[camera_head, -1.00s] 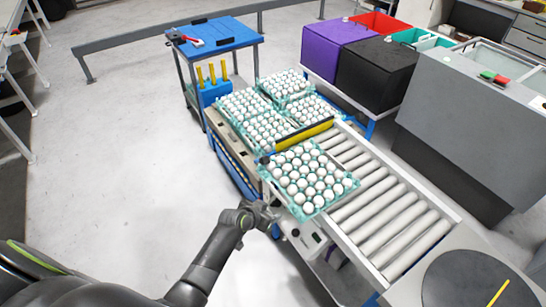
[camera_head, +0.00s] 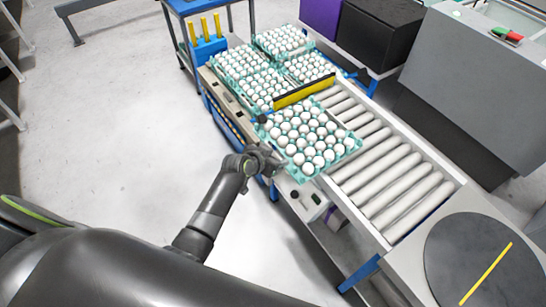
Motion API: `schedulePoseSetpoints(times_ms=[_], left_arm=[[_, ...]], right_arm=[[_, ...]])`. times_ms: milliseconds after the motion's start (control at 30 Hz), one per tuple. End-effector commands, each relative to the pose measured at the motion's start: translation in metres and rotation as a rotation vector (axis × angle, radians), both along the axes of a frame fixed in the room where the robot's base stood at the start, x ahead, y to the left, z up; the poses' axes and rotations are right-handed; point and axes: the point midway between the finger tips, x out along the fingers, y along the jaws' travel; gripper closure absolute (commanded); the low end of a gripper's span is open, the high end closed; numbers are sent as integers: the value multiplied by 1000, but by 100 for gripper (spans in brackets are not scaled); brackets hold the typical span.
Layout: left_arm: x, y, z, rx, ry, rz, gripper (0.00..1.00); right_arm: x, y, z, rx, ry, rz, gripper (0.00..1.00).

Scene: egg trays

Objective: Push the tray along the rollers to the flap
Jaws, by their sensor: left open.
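A yellow and black flap (camera_head: 304,91) stands across the conveyor just behind the tray. My left gripper (camera_head: 272,160) is open at the tray's left edge; I cannot tell whether it touches the tray. My right gripper is out of view.
Several more egg trays (camera_head: 240,72) stand beyond the flap. A round dark turntable (camera_head: 480,262) is at the conveyor's near right end. A grey cabinet (camera_head: 490,75) and a black box (camera_head: 380,35) stand at the back right.

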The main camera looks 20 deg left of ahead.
Motion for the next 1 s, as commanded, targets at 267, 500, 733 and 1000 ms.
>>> schedulePoseSetpoints(times_ms=[267,500,733,1000], left_arm=[[2,-1,-50,0,2,1,45],[2,-1,-80,0,0,0,45],[2,-1,-83,0,0,0,45],[4,-1,-83,1,0,-1,45]], right_arm=[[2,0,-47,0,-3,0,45],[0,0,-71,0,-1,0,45],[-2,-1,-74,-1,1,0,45],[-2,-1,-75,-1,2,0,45]])
